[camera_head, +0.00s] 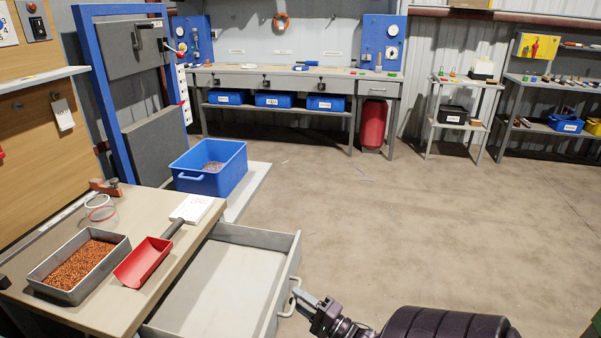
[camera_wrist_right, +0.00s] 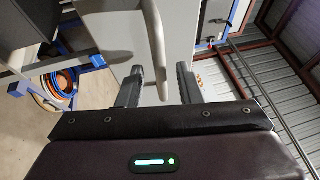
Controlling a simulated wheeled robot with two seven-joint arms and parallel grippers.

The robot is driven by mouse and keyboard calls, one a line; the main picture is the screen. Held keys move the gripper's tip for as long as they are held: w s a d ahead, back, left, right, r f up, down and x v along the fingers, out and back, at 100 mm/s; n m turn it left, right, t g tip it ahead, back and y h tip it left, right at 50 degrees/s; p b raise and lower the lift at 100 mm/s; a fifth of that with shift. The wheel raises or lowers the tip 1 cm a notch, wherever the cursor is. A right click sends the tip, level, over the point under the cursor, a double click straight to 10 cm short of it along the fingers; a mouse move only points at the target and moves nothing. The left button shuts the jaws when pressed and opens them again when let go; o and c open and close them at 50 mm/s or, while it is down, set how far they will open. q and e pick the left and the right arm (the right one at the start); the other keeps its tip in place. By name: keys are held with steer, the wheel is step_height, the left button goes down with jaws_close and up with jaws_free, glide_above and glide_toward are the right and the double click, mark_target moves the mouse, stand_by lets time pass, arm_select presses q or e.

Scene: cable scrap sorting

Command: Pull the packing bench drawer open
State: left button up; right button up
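The packing bench drawer (camera_head: 215,285) is a pale grey open box that stands well out from under the bench top, and its inside looks empty. Its curved light grey handle (camera_head: 290,297) is on the front panel at right. My right gripper (camera_head: 308,303) is at the handle, reaching in from the lower right. In the right wrist view, the handle (camera_wrist_right: 156,50) runs down between the two fingers (camera_wrist_right: 158,85), with gaps visible on both sides. The fingers are apart. My left gripper is not in view.
The bench top (camera_head: 150,215) holds a metal tray (camera_head: 65,291) of copper-coloured granules, a red scoop (camera_head: 142,264) and a white pad (camera_head: 192,209). A blue bin (camera_head: 210,182) stands behind. The floor right of the drawer is clear; benches and shelves line the far wall.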

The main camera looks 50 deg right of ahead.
steer(key=shift+s, duration=0.1)
steer(key=s+f, duration=0.1)
steer(key=s, duration=0.6)
steer(key=shift+s+f, duration=0.15)
steer(key=shift+s, duration=0.15)
